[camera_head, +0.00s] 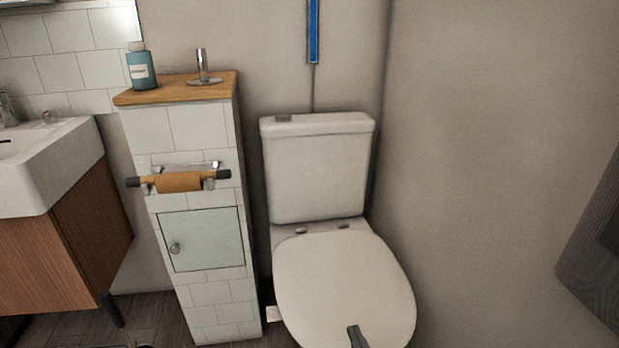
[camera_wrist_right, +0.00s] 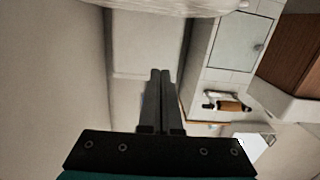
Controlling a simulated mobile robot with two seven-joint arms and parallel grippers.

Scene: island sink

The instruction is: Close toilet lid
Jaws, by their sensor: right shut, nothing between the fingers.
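The toilet (camera_head: 318,170) stands against the back wall in the head view. Its lid (camera_head: 340,275) lies down flat over the bowl, with two hinges at the tank end. My right gripper (camera_head: 353,330) shows as a dark tip at the bottom edge, over the front part of the lid. I cannot tell whether it touches the lid. In the right wrist view my right gripper (camera_wrist_right: 160,75) is shut with nothing between its fingers. A pale toilet surface (camera_wrist_right: 180,5) shows at the top of that view. My left gripper is not in view.
A tiled pillar (camera_head: 200,130) with a paper holder (camera_head: 180,181) and small door (camera_head: 202,240) stands left of the toilet. A bottle (camera_head: 141,70) is on its wooden top. A sink cabinet (camera_head: 85,215) is further left. A dark panel (camera_head: 595,245) is at the right edge.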

